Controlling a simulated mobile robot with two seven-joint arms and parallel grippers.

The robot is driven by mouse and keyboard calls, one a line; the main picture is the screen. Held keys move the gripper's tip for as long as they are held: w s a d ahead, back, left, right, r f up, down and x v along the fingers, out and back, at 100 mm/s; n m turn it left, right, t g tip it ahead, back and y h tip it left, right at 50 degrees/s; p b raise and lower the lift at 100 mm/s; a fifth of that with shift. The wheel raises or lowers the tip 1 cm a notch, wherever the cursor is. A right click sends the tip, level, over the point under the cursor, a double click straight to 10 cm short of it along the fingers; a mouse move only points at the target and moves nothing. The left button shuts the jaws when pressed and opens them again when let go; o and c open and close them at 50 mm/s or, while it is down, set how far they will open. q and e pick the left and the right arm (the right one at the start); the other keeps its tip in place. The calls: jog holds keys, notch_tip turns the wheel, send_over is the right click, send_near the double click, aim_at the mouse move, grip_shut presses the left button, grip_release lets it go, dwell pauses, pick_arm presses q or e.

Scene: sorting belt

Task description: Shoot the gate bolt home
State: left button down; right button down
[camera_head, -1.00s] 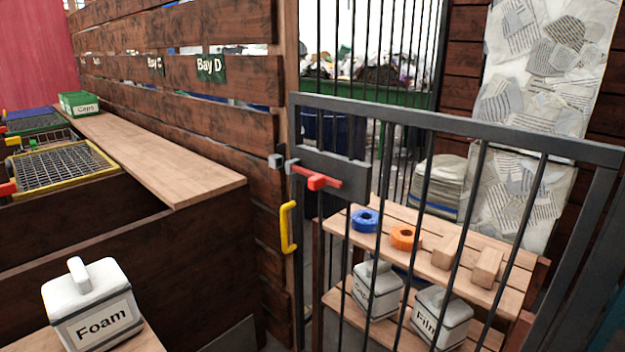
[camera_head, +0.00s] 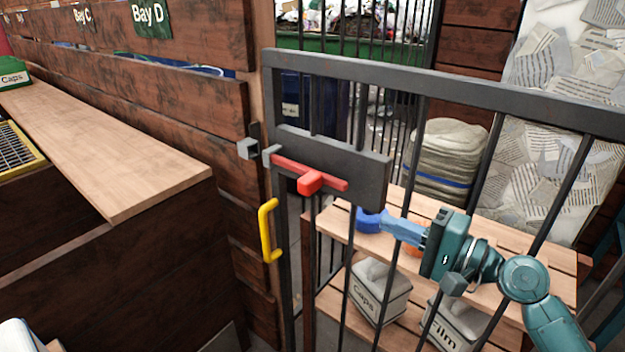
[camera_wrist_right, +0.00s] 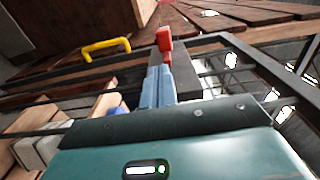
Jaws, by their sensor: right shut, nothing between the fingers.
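The gate (camera_head: 450,85) is a dark grey barred frame with a plate (camera_head: 365,170) at its left edge. A red bolt (camera_head: 330,181) lies across the plate, with a red knob (camera_head: 310,182) standing out. A grey block (camera_head: 248,149) sits on the wooden post, left of the bolt's grey end (camera_head: 271,154); a small gap shows between them. My right gripper (camera_head: 387,223) is shut and empty, in front of the bars, right of and below the knob. In the right wrist view the closed fingers (camera_wrist_right: 158,85) point toward the red knob (camera_wrist_right: 164,42), apparently apart from it. My left gripper is out of view.
A yellow handle (camera_head: 267,230) is below the bolt. Behind the bars, a slatted shelf (camera_head: 335,228) holds a blue ring (camera_head: 368,221), an orange ring and lidded Caps (camera_head: 380,290) and Film bins. A wooden counter (camera_head: 120,165) runs along the left.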

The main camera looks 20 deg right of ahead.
aim_at(313, 188)
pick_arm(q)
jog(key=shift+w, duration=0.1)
pick_arm(e)
jog(key=shift+w+r, duration=0.15)
jog(key=shift+r, duration=0.2)
